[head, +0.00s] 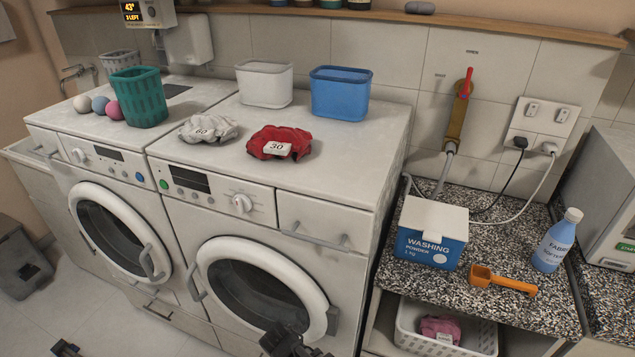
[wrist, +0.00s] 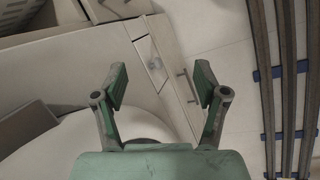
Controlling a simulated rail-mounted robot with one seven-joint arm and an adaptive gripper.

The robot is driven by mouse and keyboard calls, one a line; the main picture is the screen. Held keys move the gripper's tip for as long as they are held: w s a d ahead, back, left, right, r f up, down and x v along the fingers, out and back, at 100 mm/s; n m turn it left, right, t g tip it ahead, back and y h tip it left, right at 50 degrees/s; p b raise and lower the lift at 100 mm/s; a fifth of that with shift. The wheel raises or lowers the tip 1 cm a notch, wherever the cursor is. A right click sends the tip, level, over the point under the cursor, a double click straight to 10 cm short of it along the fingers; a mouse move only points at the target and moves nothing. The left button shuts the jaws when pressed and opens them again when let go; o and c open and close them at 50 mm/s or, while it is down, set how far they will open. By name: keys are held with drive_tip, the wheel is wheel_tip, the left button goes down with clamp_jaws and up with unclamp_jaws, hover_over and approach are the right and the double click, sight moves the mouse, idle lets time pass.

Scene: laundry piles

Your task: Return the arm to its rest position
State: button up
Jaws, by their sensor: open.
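My gripper (wrist: 160,88) is open and empty in the wrist view, its two green-padded fingers spread apart. Below it in that view are pale cabinet fronts with handles and the tiled floor. In the head view, a dark part of my arm (head: 290,343) shows at the bottom edge, in front of the right washing machine (head: 300,215). The fingers cannot be made out there. Nothing touches the gripper in the wrist view.
On the machines stand a green basket (head: 138,97), white bin (head: 264,83), blue bin (head: 340,92), grey cloth (head: 208,129) and red cloth (head: 279,143). Washing powder (head: 431,234), an orange scoop (head: 503,281) and a bottle (head: 557,241) stand on the speckled counter. Dark rails (wrist: 286,90) run along the wrist view's right.

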drive_tip(key=s+d+f+m+g+y, duration=0.2)
drive_tip(key=s+d+f+m+g, duration=0.2)
drive_tip(key=s+d+f, duration=0.3)
drive_tip(key=s+d+f+m+g+y, duration=0.2)
drive_tip(key=s+d+f, duration=0.5)
drive_tip(key=s+d, duration=0.5)
drive_tip(key=s+m+g, duration=0.1)
drive_tip(key=m, duration=0.1)
drive_tip(key=shift+s+m+g, duration=0.3)
drive_tip(key=shift+m+g, duration=0.1)
